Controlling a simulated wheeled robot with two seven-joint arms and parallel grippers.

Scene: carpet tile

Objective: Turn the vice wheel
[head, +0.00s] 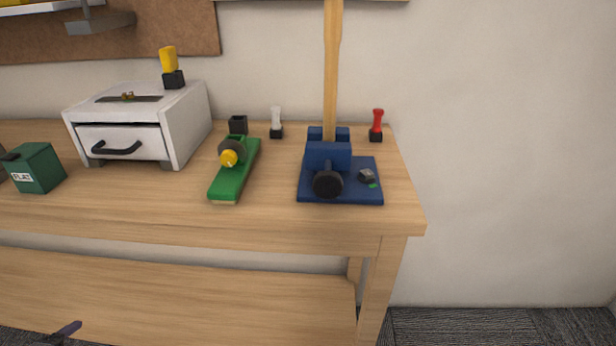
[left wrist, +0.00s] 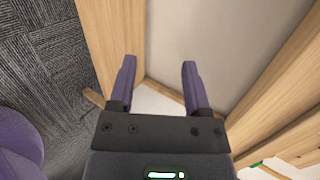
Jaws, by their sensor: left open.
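The blue vice (head: 328,155) stands on its blue base plate near the right end of the workbench (head: 270,228). Its dark round wheel (head: 327,184) faces the front. A tall wooden bar (head: 333,70) rises upright at the vice's jaws. Whether the jaws grip it, I cannot tell. My left gripper (head: 62,334) shows only in part at the bottom left of the head view, low and far from the wheel. In the left wrist view it (left wrist: 158,64) is open, with nothing between its purple fingers. My right gripper is not in view.
A green tool with a yellow knob (head: 233,172) lies left of the vice. A red-handled tool (head: 377,124) and a white-handled one (head: 276,121) stand behind. A white drawer box (head: 140,125) and a green box (head: 38,168) are further left. Space right of the bench is clear.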

